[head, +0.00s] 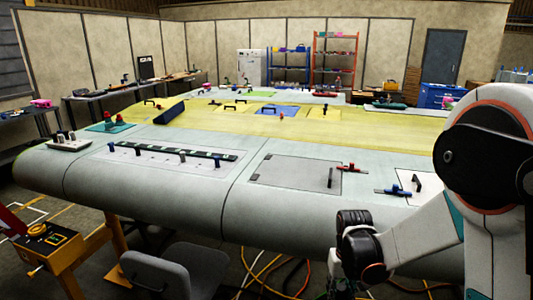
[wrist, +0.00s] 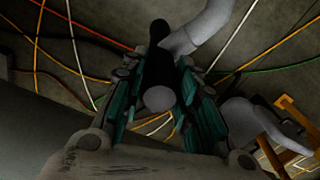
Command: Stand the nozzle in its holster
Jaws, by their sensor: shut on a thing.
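The nozzle (wrist: 160,60) shows in the wrist view as a dark, round-bodied piece with a grey round end towards the camera and a pale grey bent tube leading up and right. My gripper (wrist: 162,88) is shut on it, with a teal finger on each side. In the head view my wrist hangs in front of the wing's near edge, low and right of centre; the nozzle cannot be made out there. I cannot pick out the holster in either view.
The wing (head: 290,215) fills the middle of the head view, with several small tools and handles on top. A grey chair (head: 180,268) and a yellow stand (head: 60,250) are at the lower left. Coloured cables (wrist: 75,45) lie on the floor below my gripper.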

